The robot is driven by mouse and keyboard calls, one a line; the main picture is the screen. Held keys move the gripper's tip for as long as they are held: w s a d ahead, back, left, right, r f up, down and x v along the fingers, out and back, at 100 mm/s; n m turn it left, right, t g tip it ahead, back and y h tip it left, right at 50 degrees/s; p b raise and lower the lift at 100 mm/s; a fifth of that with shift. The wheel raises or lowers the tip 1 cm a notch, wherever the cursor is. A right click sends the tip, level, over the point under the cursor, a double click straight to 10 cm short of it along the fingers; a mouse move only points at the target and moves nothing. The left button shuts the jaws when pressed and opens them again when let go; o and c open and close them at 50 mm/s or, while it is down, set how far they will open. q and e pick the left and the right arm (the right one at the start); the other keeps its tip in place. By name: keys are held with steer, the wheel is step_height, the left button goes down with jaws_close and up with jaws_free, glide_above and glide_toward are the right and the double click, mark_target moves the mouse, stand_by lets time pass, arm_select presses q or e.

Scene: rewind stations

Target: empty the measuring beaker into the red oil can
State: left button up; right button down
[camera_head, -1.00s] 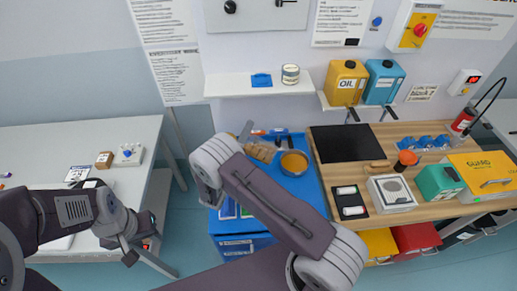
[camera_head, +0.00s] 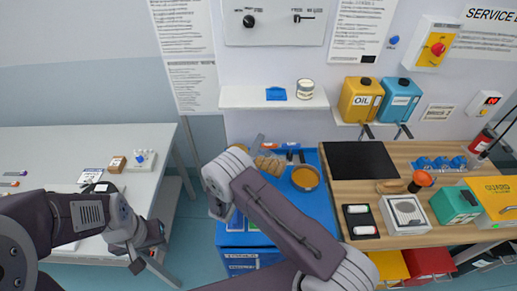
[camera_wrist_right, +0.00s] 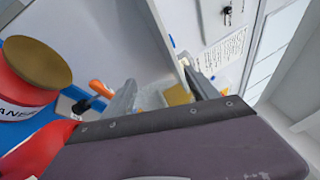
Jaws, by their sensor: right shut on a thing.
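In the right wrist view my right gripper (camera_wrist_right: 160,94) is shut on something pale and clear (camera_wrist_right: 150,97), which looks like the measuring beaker. A yellowish patch shows beside it; I cannot tell whether this is its contents or something behind. A red can (camera_wrist_right: 22,95) with a brass-coloured top and a partly readable label is at the left of the wrist view. Another red shape (camera_wrist_right: 40,150) is below it; I cannot tell which is the oil can. My left gripper (camera_head: 152,243) is beside the white table.
The blue cart (camera_head: 322,215) carries an orange-topped round container (camera_head: 305,178) and tools. A wooden bench (camera_head: 345,190) at right holds a black mat, boxes and a green case. The white table (camera_head: 150,185) is at left. A wall shelf (camera_head: 245,97) is behind the cart.

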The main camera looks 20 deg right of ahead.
steer(key=shift+a+f+n, duration=0.1)
steer(key=shift+f+n, duration=0.25)
steer(key=shift+n, duration=0.05)
stand_by(2.6)
steer(key=shift+w+a+f+n+y+b, duration=0.1)
steer(key=shift+f+n+y+b, duration=0.05)
steer(key=shift+f+n+b, duration=0.15)
steer(key=shift+w+a+f+n+y+b, duration=0.1)
steer(key=shift+f+n+y+b, duration=0.05)
steer(key=shift+n, duration=0.25)
steer(key=shift+s, duration=0.1)
stand_by(1.6)
